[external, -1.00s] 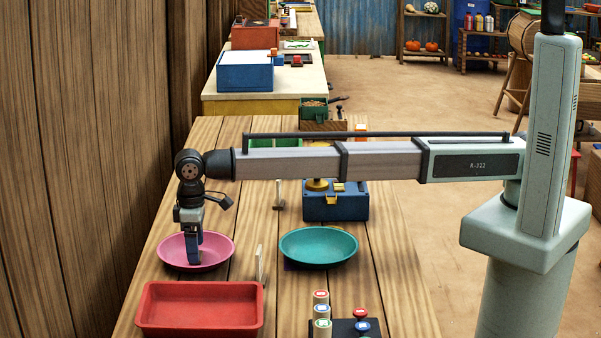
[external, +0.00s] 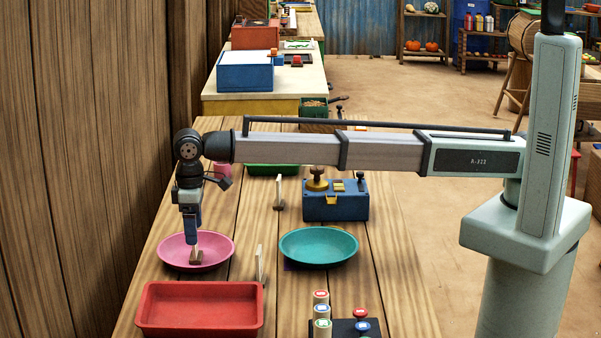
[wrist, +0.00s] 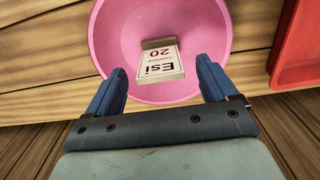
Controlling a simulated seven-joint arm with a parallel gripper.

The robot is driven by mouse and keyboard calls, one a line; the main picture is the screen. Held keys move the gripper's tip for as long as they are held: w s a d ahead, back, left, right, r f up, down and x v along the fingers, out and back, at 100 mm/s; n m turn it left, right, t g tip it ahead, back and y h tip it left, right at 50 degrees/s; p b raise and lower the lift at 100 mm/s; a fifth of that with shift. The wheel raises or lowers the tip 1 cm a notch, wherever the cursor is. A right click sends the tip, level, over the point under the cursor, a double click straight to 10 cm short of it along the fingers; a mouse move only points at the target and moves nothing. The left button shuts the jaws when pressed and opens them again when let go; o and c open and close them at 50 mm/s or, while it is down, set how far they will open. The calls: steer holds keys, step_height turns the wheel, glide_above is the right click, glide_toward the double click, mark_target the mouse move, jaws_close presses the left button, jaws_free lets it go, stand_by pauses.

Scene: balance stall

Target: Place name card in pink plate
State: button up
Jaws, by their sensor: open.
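The name card (wrist: 161,60), a small cream block printed "Esi 20", lies inside the pink plate (wrist: 112,33) in the wrist view. In the external view the card (external: 196,257) shows in the pink plate (external: 222,254), just below my gripper (external: 192,240). My gripper's two blue fingers (wrist: 161,82) are spread wide, one on each side of the card's near end. They are apart from the card and hold nothing.
A red tray (external: 200,309) stands in front of the pink plate, and a teal plate (external: 319,247) stands to its right. An upright card stand (external: 260,264) is between them. A blue box (external: 336,203) with yellow parts sits behind. A wooden wall rises at left.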

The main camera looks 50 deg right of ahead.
step_height(320, 180, up, 2)
steer(key=shift+r, duration=0.1)
stand_by(0.4)
